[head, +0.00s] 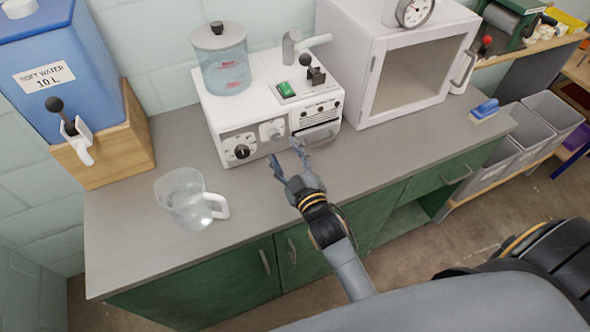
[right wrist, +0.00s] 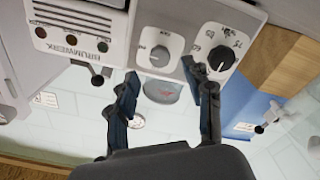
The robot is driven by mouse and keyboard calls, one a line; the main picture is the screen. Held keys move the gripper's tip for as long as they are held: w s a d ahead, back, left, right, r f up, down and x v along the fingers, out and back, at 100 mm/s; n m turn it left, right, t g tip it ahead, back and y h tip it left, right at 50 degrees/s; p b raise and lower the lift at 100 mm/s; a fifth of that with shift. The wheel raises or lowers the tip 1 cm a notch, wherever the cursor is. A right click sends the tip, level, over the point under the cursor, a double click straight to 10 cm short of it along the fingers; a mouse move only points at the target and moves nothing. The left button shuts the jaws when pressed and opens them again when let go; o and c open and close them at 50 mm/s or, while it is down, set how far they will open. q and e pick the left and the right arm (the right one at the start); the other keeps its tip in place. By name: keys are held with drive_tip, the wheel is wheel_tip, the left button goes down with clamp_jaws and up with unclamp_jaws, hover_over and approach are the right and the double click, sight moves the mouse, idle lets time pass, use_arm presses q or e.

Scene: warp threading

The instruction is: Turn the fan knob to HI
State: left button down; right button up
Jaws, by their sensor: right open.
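A white machine (head: 265,95) stands on the counter with two round knobs on its front. The pale grey knob (head: 272,130) also shows in the right wrist view (right wrist: 160,56); its setting is too small to read. To its left in the head view is a black dial (head: 242,152) with a scale, also in the right wrist view (right wrist: 221,60). Which knob is the fan knob I cannot read. My right gripper (head: 285,152) is open and empty just in front of the panel. In the right wrist view its fingers (right wrist: 168,80) point towards the knobs, apart from them. My left gripper is not in view.
A clear jug (head: 184,198) stands on the counter left of my right gripper. A blue water tank (head: 45,70) is at the left. A white cabinet with a window (head: 405,75) stands right of the machine. The counter's front strip (head: 370,165) is mostly free.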

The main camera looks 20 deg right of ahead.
drive_tip(key=s, duration=0.7)
drive_tip(key=shift+d, duration=0.15)
